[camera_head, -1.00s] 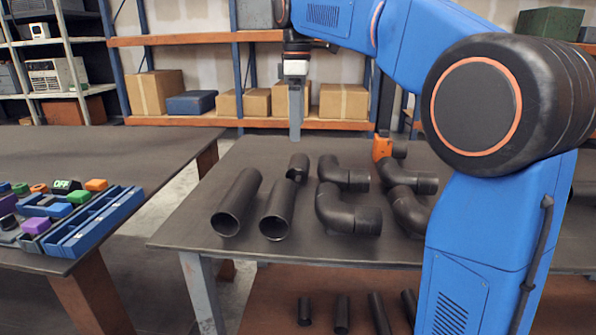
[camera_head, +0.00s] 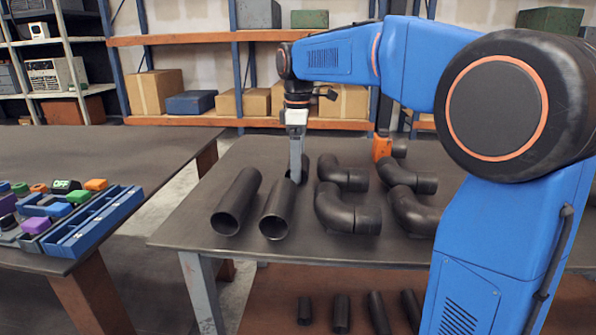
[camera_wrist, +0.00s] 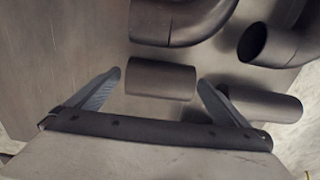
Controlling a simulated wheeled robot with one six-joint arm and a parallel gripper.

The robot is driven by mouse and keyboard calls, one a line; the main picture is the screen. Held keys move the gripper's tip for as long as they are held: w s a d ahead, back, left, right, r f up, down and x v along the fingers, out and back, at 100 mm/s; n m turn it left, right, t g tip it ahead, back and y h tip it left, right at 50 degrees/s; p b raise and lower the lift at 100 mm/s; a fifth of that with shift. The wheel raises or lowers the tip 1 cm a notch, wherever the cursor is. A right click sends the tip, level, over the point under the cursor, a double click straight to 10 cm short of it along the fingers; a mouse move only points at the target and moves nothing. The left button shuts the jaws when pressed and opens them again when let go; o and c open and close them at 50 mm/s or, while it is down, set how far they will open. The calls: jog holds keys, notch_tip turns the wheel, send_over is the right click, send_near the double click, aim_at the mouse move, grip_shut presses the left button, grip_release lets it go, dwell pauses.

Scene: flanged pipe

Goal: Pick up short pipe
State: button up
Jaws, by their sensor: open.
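The short pipe (camera_head: 304,165) is a small dark cylinder on the right-hand table, behind the front row of pipes. In the head view my gripper (camera_head: 296,178) points straight down at it and hides part of it. In the wrist view the short pipe (camera_wrist: 160,78) lies crosswise between my two open fingertips, one beyond each end. My gripper (camera_wrist: 159,79) is open, with a visible gap at each side of the pipe.
Two longer pipes (camera_head: 236,202) (camera_head: 278,210) lie in front. Dark elbow pipes (camera_head: 347,212) (camera_head: 342,174) stand close on the right. An orange object (camera_head: 381,148) is at the table's back. The table's left rear (camera_head: 240,155) is clear. Another table (camera_head: 60,150) is at the left.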

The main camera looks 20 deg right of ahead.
jog(key=c, duration=1.4)
